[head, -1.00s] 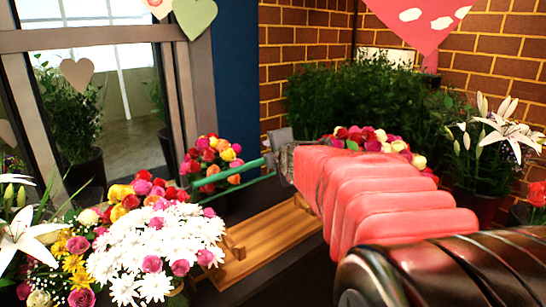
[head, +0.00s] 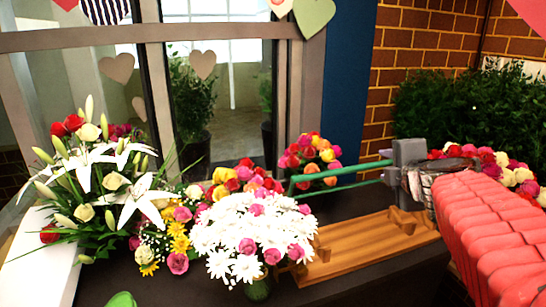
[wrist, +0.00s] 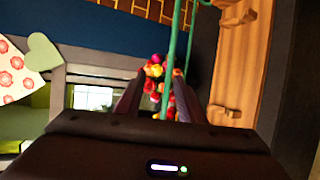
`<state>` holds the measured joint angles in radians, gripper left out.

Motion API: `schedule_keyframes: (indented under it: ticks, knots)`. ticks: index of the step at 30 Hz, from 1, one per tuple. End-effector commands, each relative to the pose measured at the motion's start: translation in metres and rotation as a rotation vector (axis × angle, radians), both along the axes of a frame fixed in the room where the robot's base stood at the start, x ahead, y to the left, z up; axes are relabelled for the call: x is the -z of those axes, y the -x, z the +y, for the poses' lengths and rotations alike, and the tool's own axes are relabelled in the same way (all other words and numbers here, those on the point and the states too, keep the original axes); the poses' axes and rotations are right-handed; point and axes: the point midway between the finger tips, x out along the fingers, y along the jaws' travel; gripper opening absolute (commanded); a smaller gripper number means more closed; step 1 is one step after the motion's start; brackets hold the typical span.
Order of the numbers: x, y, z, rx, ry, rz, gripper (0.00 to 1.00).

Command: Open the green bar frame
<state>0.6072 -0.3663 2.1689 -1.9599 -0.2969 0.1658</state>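The green bar frame (head: 345,183) shows in the head view as two thin, roughly parallel green bars, reaching left from a grey block (head: 409,152) above a wooden base. My arm reaches in from the right, and its end is close to the bars' right end; the fingers cannot be made out there. In the wrist view my gripper (wrist: 158,76) has its two dark fingers apart. One green bar (wrist: 171,55) runs down the picture through the gap between them, and the other passes to its right. Whether the fingers touch a bar cannot be told.
The wooden base (head: 375,240) lies on a dark table. White daisies (head: 240,232), lilies (head: 130,190) and a small rose bunch (head: 310,160) crowd the left and back. A window stands behind, and a brick wall (head: 400,60) with bushes (head: 465,105) is at the right.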

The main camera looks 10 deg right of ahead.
Motion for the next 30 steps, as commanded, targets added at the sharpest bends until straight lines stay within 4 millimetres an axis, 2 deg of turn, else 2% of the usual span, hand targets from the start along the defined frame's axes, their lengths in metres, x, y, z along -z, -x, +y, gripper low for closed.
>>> schedule_keyframes:
  ticks: [7, 14, 17, 22, 30]
  knots:
    - [0.0, 0.0, 0.0, 0.0, 0.0, 0.001, 0.36]
    - [0.01, -0.004, -0.005, 0.009, -0.094, -0.006, 0.19]
    - [0.021, -0.01, -0.013, 0.026, -0.241, -0.022, 0.12]
    - [0.045, -0.021, -0.032, 0.072, -0.61, -0.07, 0.0]
    - [0.067, -0.031, -0.068, 0.149, -1.225, -0.168, 0.0]
